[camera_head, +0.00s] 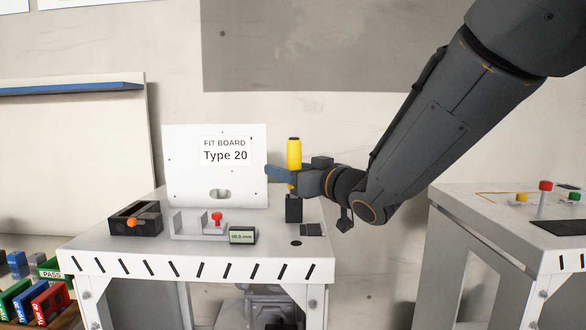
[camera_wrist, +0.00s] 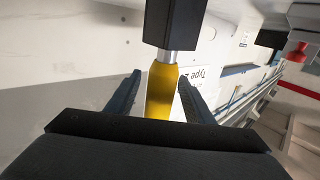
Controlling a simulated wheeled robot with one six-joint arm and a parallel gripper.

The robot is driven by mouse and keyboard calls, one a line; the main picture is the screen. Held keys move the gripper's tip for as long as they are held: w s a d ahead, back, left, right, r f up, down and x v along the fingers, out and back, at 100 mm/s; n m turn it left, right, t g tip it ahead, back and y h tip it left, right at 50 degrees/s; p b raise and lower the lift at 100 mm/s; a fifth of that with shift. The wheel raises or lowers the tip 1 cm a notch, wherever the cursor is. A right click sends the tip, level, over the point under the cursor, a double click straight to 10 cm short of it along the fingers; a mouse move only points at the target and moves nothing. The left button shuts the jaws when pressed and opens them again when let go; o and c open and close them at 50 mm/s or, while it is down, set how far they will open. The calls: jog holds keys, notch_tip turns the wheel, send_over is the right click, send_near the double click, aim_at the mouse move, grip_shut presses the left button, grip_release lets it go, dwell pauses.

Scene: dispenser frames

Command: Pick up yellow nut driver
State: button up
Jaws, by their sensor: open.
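The yellow nut driver (camera_head: 294,155) stands upright, its lower end in a black holder (camera_head: 294,208) on the white table. In the wrist view its yellow handle (camera_wrist: 162,90) lies between the two fingers, with a silver collar and the black holder (camera_wrist: 175,22) beyond it. My gripper (camera_head: 283,174) reaches in from the right at the height of the handle. In the wrist view the open fingers (camera_wrist: 160,92) stand on either side of the handle, with a visible gap at least on the left. The near finger hides part of the handle in the head view.
A small display (camera_head: 243,235), a red knob (camera_head: 217,217) and a black box with an orange knob (camera_head: 136,219) stand left. Another table (camera_head: 470,215) stands at right.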

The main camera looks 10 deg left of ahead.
jog(key=shift+w+a, duration=0.35)
jog(key=shift+a, duration=0.1)
grip_shut()
jog(key=shift+r, duration=0.1)
